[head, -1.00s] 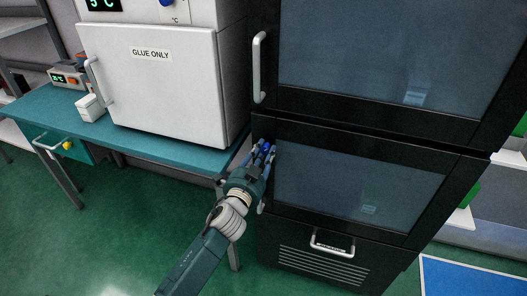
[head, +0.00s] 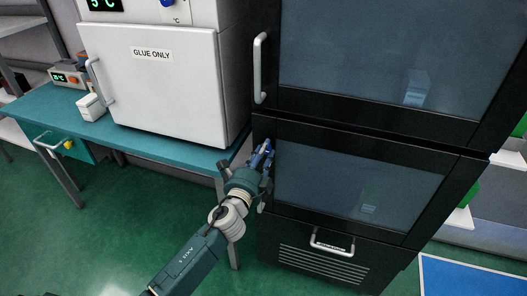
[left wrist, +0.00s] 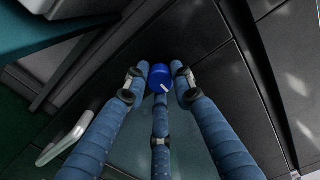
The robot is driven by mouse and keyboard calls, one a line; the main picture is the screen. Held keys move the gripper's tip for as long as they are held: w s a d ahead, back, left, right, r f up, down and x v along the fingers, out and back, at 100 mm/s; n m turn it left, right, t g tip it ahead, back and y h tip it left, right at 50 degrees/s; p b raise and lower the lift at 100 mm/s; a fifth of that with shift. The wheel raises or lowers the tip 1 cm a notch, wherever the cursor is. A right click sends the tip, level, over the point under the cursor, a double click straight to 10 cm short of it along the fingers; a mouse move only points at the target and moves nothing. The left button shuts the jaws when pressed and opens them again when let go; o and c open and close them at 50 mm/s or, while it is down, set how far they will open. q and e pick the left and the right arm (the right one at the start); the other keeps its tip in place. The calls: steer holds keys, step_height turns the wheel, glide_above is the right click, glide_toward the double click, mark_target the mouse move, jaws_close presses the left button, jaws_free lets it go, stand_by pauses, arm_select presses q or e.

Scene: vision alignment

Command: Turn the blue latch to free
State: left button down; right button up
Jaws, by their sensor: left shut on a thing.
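The blue latch (left wrist: 158,77) is a round blue knob with a short white mark, set on the dark front of the cabinet. In the left wrist view its mark slants down to the right. My left gripper (left wrist: 160,80) has its three blue fingers closed around the knob, one on each side and one below. In the head view my left gripper (head: 263,158) is at the left edge of the lower cabinet door (head: 340,185), and its fingers mostly hide the latch there. My right gripper is out of view.
A pale door handle (left wrist: 66,138) is close by at the lower left in the left wrist view. The teal bench (head: 180,148) with the white "GLUE ONLY" oven (head: 160,90) stands left of the cabinet. A drawer with a handle (head: 332,243) is below the door.

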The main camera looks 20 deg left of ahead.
arm_select(q)
steer(key=shift+d+m, duration=0.25)
steer(key=shift+m, duration=0.25)
steer(key=c, duration=1.5)
jaws_free()
steer(key=shift+d, duration=0.15)
steer(key=shift+o, duration=0.2)
steer(key=s, duration=1.2)
steer(key=shift+a, duration=0.25)
steer(key=shift+f, duration=0.1)
